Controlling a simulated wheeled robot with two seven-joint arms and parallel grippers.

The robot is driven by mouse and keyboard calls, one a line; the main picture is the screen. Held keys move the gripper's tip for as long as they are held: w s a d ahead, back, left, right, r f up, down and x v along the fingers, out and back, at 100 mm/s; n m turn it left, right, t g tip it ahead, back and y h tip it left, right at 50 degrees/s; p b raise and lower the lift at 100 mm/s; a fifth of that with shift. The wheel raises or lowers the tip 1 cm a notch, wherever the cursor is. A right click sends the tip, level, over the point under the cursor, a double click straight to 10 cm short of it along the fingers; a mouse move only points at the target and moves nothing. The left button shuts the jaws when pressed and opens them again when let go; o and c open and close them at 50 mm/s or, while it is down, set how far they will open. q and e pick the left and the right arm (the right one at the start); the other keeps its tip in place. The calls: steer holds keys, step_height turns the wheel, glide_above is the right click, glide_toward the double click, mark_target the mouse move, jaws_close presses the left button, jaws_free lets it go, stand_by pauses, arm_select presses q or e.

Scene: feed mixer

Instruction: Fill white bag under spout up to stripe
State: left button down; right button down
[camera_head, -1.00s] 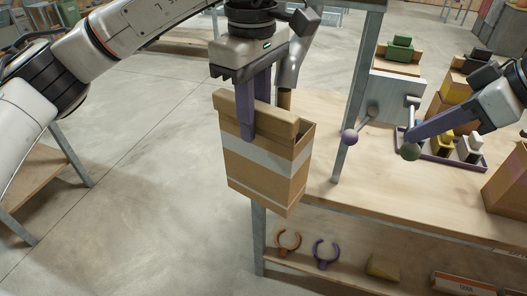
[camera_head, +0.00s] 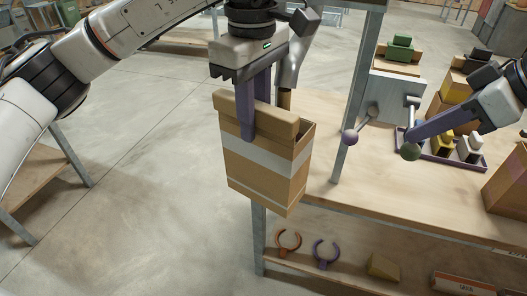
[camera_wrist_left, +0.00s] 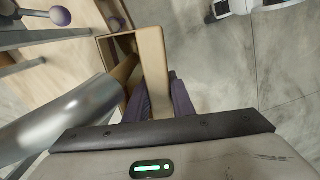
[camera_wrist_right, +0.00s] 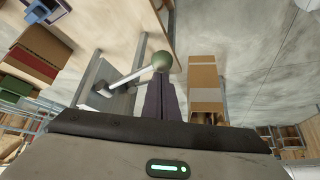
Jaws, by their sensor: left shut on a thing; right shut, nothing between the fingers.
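A tan bag (camera_head: 265,165) with a pale white band and a thin white line lower down hangs upright below the metal spout (camera_head: 289,70). My left gripper (camera_head: 250,132) is shut on its folded top edge. In the left wrist view the spout (camera_wrist_left: 75,120) points at the bag's open mouth (camera_wrist_left: 118,45). A brown column (camera_head: 285,98) joins spout and mouth; I cannot tell whether it is flowing feed or a nozzle. The fill level is hidden. My right gripper (camera_head: 416,137) is shut and empty beside the green lever knob (camera_head: 410,152); contact is unclear.
A purple-knobbed lever (camera_head: 349,137) stands left of the green one on a grey box (camera_head: 395,90). A metal post (camera_head: 352,110) rises right of the bag. The lower shelf (camera_head: 345,268) carries an orange and a purple ring clamp.

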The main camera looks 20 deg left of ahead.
stand_by(0.4)
step_height(320, 180, up, 11)
stand_by(0.5)
stand_by(0.7)
